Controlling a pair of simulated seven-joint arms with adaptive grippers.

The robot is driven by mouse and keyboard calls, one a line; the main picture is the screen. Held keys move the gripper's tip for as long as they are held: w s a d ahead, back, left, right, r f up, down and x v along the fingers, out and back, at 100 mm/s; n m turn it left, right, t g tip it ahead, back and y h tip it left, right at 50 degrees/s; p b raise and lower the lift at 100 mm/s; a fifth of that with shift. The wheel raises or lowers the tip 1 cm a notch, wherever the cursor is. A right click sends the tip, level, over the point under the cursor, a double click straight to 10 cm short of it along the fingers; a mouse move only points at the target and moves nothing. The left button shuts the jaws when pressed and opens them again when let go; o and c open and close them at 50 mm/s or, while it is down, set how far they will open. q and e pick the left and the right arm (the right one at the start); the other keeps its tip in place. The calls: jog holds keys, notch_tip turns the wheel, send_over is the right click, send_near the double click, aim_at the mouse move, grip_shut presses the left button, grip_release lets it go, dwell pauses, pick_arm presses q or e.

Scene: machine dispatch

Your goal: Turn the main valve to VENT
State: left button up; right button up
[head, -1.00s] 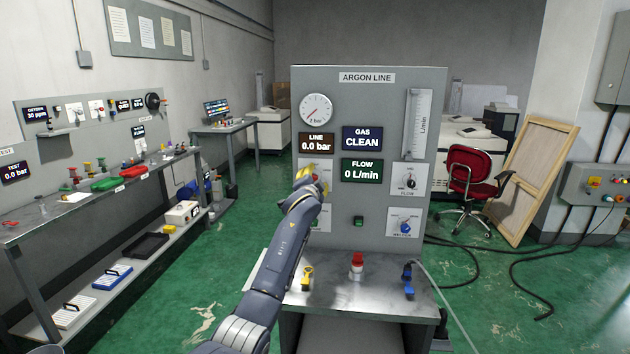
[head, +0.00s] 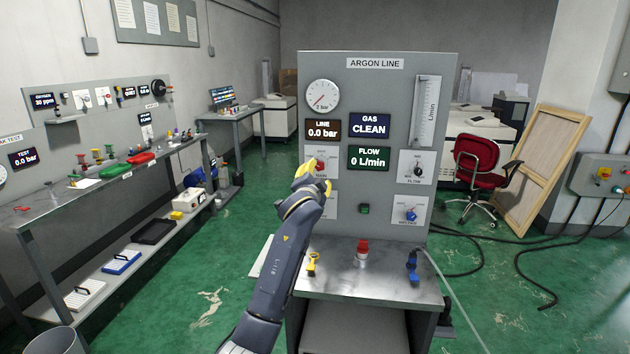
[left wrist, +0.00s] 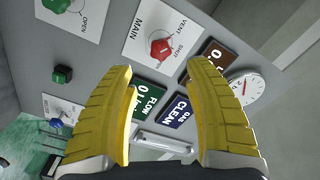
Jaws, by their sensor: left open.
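The main valve is a red knob (head: 320,167) on a white plate marked MAIN, at the left of the grey ARGON LINE panel (head: 390,215). In the left wrist view the red knob (left wrist: 160,48) lies just beyond the fingertips, with VENT and SHUT lettered beside it. I cannot tell exactly which mark it points to. My left gripper (left wrist: 160,70) has its yellow fingers spread and empty. In the head view the left gripper (head: 305,177) is just left of and below the knob, partly covering its plate. My right gripper is out of view.
The line display (head: 322,130) reads 0.0 bar, the gas display (head: 370,125) CLEAN and the flow display (head: 369,158) 0 L/min. Nearby are a flow knob (head: 417,170), a blue knob (head: 411,215) and a green button (head: 364,209). A red-topped fitting (head: 362,250) stands on the ledge.

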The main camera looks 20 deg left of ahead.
pick_arm(q)
jog(key=shift+s+d, duration=0.2)
jog(key=shift+s, duration=1.1)
